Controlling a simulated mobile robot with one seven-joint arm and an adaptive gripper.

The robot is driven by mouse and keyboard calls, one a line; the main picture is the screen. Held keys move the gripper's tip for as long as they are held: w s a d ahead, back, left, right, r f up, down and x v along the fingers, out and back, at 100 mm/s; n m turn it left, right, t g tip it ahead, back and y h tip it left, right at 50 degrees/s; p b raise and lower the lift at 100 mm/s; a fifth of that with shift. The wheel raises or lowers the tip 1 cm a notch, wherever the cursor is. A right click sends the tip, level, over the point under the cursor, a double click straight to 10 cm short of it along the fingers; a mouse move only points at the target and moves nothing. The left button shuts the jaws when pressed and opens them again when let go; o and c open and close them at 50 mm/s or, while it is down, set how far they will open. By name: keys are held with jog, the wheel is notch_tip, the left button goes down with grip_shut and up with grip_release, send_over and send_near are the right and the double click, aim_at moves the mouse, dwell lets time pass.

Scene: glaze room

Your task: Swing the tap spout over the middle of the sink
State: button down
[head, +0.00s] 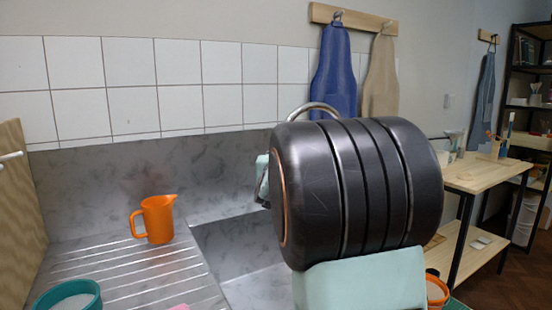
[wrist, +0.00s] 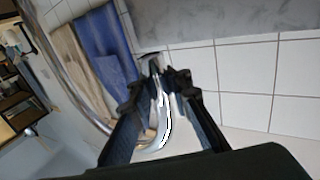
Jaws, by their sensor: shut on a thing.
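The chrome tap spout (head: 313,108) shows in the head view as a curved arch behind my dark arm link. In the wrist view the curved chrome tube (wrist: 76,82) runs down from the top left and bends in between my fingers. My gripper (wrist: 163,76) is shut on the spout, with a black finger on each side of the chrome. In the head view my arm hides the fingertips and most of the tap. The grey sink (head: 235,238) lies below and left of my arm, partly hidden by it.
An orange jug (head: 158,219) stands on the ribbed drainboard left of the sink. A teal bowl (head: 68,297) is at the front left. A tiled wall with a grey splashback (head: 110,185) closes the back. Aprons (head: 333,75) hang behind; a wooden table (head: 480,175) stands right.

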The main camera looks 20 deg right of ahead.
jog(key=shift+a, duration=0.2)
jog(key=c, duration=1.8)
grip_release()
jog(key=shift+a, duration=0.1)
jog(key=shift+v, duration=3.7)
